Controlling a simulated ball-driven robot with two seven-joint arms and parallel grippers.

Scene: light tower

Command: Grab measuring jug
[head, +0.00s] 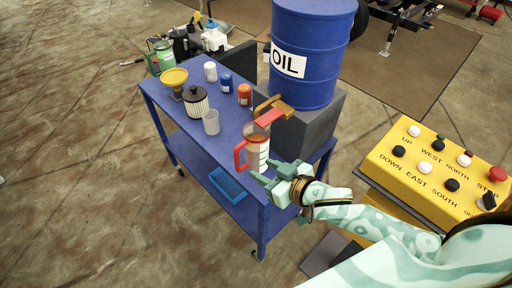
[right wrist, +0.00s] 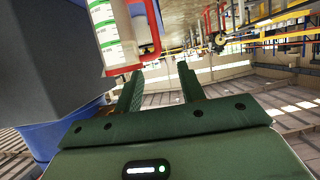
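The measuring jug (head: 257,154) is clear with white scale markings, a red handle on its left side and a brownish top. It stands upright at the near right corner of the blue cart, below the drum's tap. In the right wrist view the jug (right wrist: 107,35) shows at the upper left, cut off by the frame edge. My right gripper (head: 268,172) is just in front of and to the right of the jug. Its fingers are apart with nothing between them; contact with the jug cannot be told. My left gripper is not in view.
The blue cart (head: 160,103) also bears a grey cup (head: 211,122), a filter (head: 196,102), a yellow funnel (head: 174,78) and small bottles. A blue oil drum (head: 312,60) stands on a dark block behind the jug. A yellow button panel (head: 437,172) is at the right.

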